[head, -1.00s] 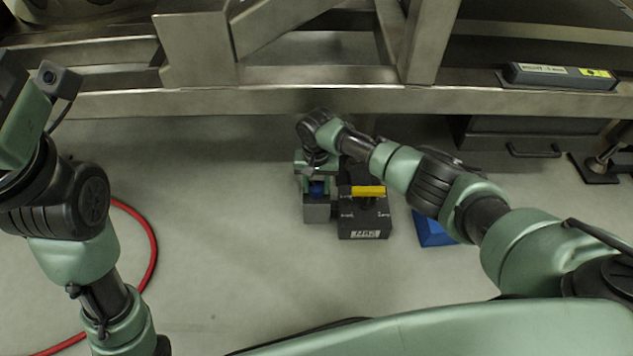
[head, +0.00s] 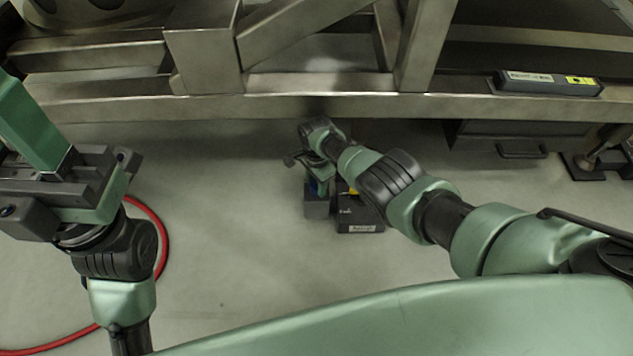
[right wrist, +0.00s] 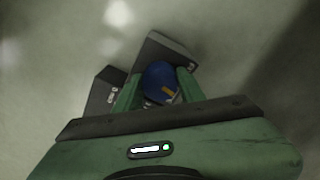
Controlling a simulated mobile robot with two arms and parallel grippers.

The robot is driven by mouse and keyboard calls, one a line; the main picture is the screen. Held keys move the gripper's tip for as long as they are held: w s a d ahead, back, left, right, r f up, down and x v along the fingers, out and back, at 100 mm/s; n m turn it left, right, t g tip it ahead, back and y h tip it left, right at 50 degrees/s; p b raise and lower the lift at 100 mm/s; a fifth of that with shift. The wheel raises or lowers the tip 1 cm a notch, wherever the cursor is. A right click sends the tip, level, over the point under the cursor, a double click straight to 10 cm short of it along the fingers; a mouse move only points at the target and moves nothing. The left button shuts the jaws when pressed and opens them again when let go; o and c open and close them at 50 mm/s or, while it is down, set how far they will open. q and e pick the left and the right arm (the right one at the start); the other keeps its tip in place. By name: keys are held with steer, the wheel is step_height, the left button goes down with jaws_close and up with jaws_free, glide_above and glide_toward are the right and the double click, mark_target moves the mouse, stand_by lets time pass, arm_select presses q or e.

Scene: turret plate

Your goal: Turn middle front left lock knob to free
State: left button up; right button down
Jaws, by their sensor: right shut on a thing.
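The blue lock knob (right wrist: 158,77) shows between my right fingers in the right wrist view, with a yellow mark on its face. It sits on a grey block (head: 317,207), whose edge also shows in the right wrist view (right wrist: 166,48). My right gripper (right wrist: 160,88) is shut on the knob, one green finger on each side. In the head view the right gripper (head: 318,184) is over the block and hides most of the knob.
A dark box (head: 360,218) with a partly hidden yellow handle stands right beside the block. A steel frame beam (head: 290,105) runs across behind. A red hose (head: 160,235) curves on the floor at left. The floor between hose and block is clear.

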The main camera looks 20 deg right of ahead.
steer(key=m, duration=0.3)
steer(key=shift+m, duration=0.3)
steer(key=shift+d+m, duration=0.1)
steer(key=shift+m, duration=1.7)
steer(key=c, duration=0.9)
jaws_free()
steer(key=shift+d, duration=0.1)
steer(key=shift+o, duration=0.2)
steer(key=shift+r+p, duration=0.15)
steer(key=shift+p, duration=0.15)
